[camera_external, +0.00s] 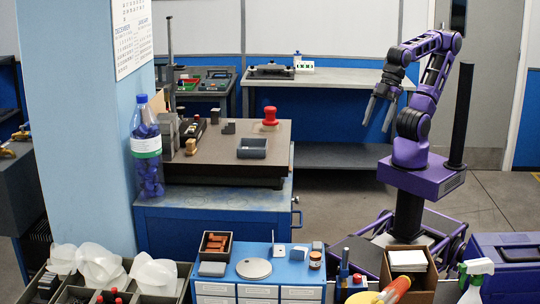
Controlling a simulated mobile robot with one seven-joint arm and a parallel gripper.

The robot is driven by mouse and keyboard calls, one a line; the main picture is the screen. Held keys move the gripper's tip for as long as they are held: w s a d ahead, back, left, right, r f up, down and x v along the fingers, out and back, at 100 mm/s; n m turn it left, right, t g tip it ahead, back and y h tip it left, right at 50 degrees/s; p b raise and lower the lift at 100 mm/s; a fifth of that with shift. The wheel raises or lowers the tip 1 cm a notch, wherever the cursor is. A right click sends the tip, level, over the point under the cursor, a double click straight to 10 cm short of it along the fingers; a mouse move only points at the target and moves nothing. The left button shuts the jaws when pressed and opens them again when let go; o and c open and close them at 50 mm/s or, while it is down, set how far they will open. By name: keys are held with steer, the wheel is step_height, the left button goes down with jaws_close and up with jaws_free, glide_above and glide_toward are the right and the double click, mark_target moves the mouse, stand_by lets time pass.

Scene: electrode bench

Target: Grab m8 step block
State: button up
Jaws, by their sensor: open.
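A small dark stepped block (229,127) stands on the brown plate of the blue workbench, at the plate's back edge; it looks like the step block. A brownish block (215,117) stands just behind and left of it. Any M8 marking is too small to read. My gripper (378,125) hangs in the air to the right of the workbench, well apart from both blocks. Its two fingers point down and are spread, with nothing between them.
The brown plate (205,170) also carries a grey tray (252,148), a red knobbed tool (270,116) and a dark vise-like tool (192,132). A large bottle (146,150) stands at its left. The plate's front right is clear.

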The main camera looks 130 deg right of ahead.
steer(key=shift+c, duration=0.8)
steer(key=shift+r, duration=0.1)
